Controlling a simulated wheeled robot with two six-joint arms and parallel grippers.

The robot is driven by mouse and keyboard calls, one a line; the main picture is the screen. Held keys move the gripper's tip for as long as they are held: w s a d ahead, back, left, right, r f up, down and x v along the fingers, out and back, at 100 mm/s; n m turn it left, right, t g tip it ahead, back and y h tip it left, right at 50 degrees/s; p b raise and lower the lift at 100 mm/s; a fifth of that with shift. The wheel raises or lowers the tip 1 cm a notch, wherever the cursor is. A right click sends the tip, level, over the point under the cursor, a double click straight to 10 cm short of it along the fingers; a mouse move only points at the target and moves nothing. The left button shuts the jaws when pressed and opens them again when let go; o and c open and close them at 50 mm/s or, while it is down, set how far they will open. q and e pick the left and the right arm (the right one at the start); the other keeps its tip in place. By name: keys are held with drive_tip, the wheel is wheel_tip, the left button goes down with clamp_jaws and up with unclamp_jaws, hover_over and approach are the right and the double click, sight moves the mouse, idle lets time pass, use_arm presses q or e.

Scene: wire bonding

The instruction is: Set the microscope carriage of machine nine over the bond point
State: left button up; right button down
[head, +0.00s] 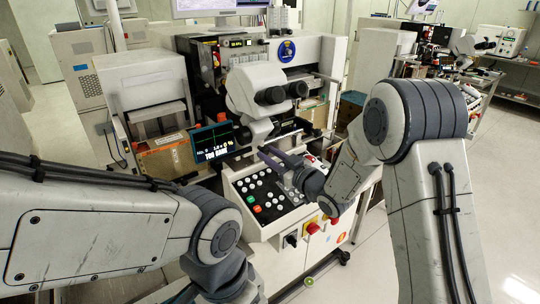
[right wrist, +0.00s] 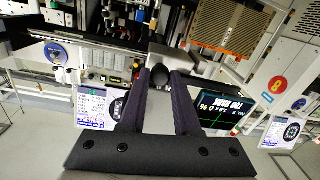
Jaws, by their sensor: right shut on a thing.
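The microscope (head: 262,92), a pale grey head with two black eyepieces, stands at the front of the bonding machine in the head view. My right gripper (head: 266,153) reaches in just below it, above the button panel. In the right wrist view its two dark fingers (right wrist: 160,76) are shut on a small dark round knob (right wrist: 158,75) under a grey block. The knob is hidden in the head view. A small screen (head: 213,141) left of the microscope reads "TOO DARK". The bond point is hidden. My left gripper is out of view below my left arm.
The sloped button panel (head: 262,200) lies under my right gripper, with a red knob (head: 312,228) on its front. An orange 8 marker (right wrist: 277,84) shows on a neighbouring cabinet. Floor is free at right.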

drive_tip(key=w+d, duration=0.7)
drive_tip(key=d, duration=0.3)
drive_tip(key=shift+w+d+b, duration=0.15)
drive_tip(key=shift+w+b, duration=0.05)
drive_tip(key=shift+b, duration=0.15)
drive_tip(key=c, duration=0.6)
unclamp_jaws()
drive_tip(key=shift+s, duration=0.1)
drive_tip(key=b+v, duration=0.2)
drive_tip(key=v, duration=0.8)
drive_tip(key=shift+s+d, duration=0.1)
